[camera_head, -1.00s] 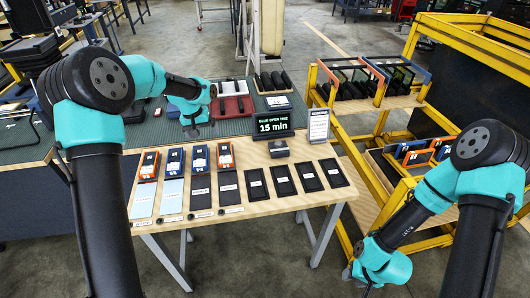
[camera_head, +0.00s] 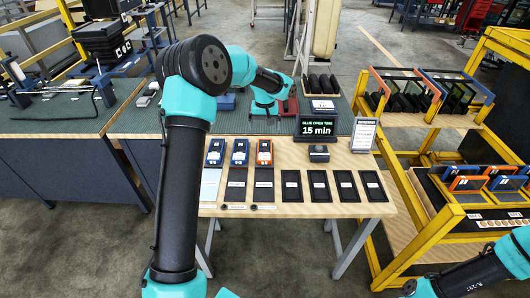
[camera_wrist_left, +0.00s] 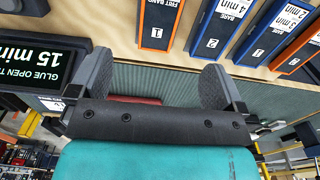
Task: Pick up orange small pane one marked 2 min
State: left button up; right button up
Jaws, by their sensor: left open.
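Two blue panes (camera_head: 215,152) (camera_head: 239,152) and an orange pane (camera_head: 264,152) lie in a row on the wooden table in the head view. My left arm covers the row's left end. My left gripper (camera_wrist_left: 155,85) is open and empty, beyond the row (camera_head: 265,112). My right gripper is out of view.
Black trays (camera_head: 318,186) lie in front. A yellow trolley (camera_head: 440,228) with more panes stands at the right. A green mat (camera_head: 150,120) covers the back bench.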

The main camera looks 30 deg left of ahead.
pick_arm(q)
send_over(265, 149)
notch_tip(265, 149, down, 8)
jog(key=shift+s+f, duration=0.15)
dwell(0.3)
jog(key=shift+f, duration=2.6)
jog(key=shift+c, duration=0.3)
jog(key=c, duration=1.1)
